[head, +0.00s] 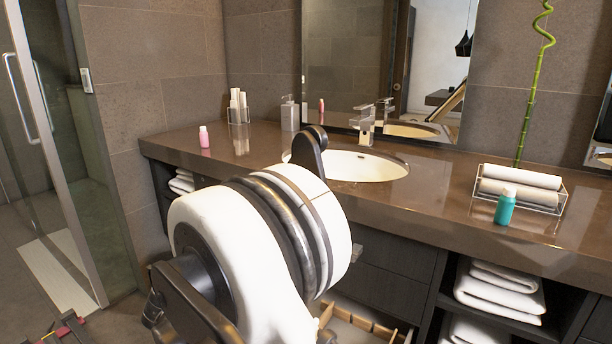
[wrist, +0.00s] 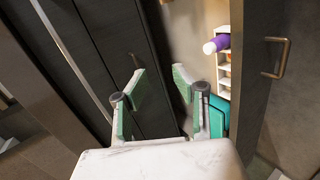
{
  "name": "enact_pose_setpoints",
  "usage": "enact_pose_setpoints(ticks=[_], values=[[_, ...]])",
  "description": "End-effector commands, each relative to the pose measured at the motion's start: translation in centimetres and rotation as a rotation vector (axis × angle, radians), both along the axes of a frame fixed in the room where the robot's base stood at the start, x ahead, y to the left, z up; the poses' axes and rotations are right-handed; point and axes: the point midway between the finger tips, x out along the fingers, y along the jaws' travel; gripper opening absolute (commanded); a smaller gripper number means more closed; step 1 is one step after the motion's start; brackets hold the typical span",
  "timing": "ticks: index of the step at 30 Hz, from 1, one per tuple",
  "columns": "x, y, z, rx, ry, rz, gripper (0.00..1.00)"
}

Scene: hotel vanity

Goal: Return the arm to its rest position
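My arm fills the middle of the head view, its white and dark links in front of the vanity. The gripper end is not clearly seen there. In the wrist view my gripper (wrist: 160,84) is open, its two green-padded fingers apart with nothing between them. Behind the fingers is a dark cabinet front (wrist: 150,40). An open drawer (head: 362,322) with wooden dividers shows low in the head view, partly hidden by my arm.
The counter (head: 440,190) holds a sink (head: 360,166), a pink bottle (head: 204,138), a teal bottle (head: 505,207) and a rack of rolled towels (head: 520,183). Folded towels (head: 500,290) sit in a shelf below. The wrist view shows a purple bottle (wrist: 220,43) by a white organizer (wrist: 223,75).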

Motion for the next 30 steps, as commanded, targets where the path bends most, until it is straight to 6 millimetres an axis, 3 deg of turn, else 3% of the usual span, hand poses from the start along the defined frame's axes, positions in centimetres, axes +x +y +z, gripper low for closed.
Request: enact_pose_setpoints(ticks=[7, 14, 23, 30], values=[[0.4, -7.0, 5.7, 0.116, 0.059, -0.051, 0.27], [-0.8, -13.1, 10.0, 0.232, 0.097, -0.098, 0.27], [-4.5, -20.7, 14.5, 0.395, 0.124, -0.161, 0.27], [-8.7, -25.9, 17.1, 0.529, 0.126, -0.216, 0.27]])
